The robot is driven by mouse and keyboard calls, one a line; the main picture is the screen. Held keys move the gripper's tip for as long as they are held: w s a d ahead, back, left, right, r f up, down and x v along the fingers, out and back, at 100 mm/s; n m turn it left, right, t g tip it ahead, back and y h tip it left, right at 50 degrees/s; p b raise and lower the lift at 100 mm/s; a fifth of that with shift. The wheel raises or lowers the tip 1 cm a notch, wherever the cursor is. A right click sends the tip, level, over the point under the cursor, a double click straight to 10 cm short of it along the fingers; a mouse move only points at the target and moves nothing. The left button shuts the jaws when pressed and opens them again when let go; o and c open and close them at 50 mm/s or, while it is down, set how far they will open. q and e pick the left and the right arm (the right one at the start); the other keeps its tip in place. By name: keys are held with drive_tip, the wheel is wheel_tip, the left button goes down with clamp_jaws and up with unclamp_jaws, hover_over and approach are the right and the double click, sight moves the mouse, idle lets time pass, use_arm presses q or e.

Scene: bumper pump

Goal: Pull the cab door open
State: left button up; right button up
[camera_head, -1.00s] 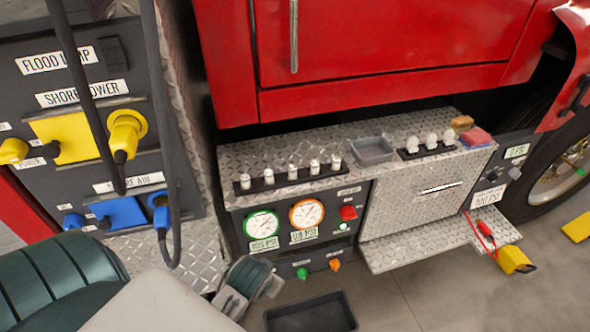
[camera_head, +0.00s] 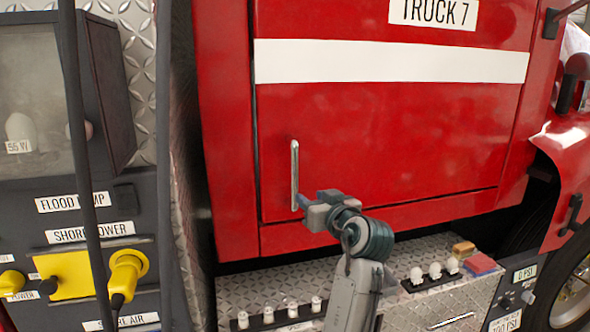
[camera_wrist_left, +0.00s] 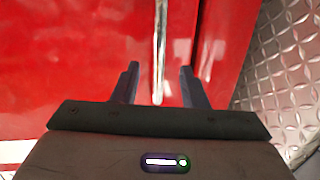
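The red cab door (camera_head: 400,130) fills the upper middle of the head view and looks shut in its frame. It has a white stripe and a "TRUCK 7" label. Its handle (camera_head: 294,174) is an upright silver bar near the door's left edge. My left gripper (camera_head: 302,203) is at the lower end of this handle. In the left wrist view, the gripper's two fingers (camera_wrist_left: 158,85) are spread apart. The handle (camera_wrist_left: 160,45) shows between them, with a gap on either side. My right gripper is in neither view.
Below the door is a diamond-plate step (camera_head: 240,285) with a row of small white bulbs (camera_head: 290,310), more bulbs (camera_head: 435,271) and sponges. A dark panel with yellow plugs (camera_head: 125,270) and hanging cables stands at left. A wheel (camera_head: 575,295) is at lower right.

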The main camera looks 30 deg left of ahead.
use_arm(q)
drive_tip(key=n+y, duration=0.1)
approach(296, 164)
drive_tip(key=p+x, duration=0.5)
drive_tip(key=x, duration=0.4)
drive_tip(key=shift+w+a+r, duration=0.1)
drive_tip(key=shift+w+a, duration=0.15)
drive_tip(key=shift+a, duration=0.05)
drive_tip(key=shift+w+a+p, duration=0.3)
drive_tip(key=shift+a, duration=0.25)
clamp_jaws()
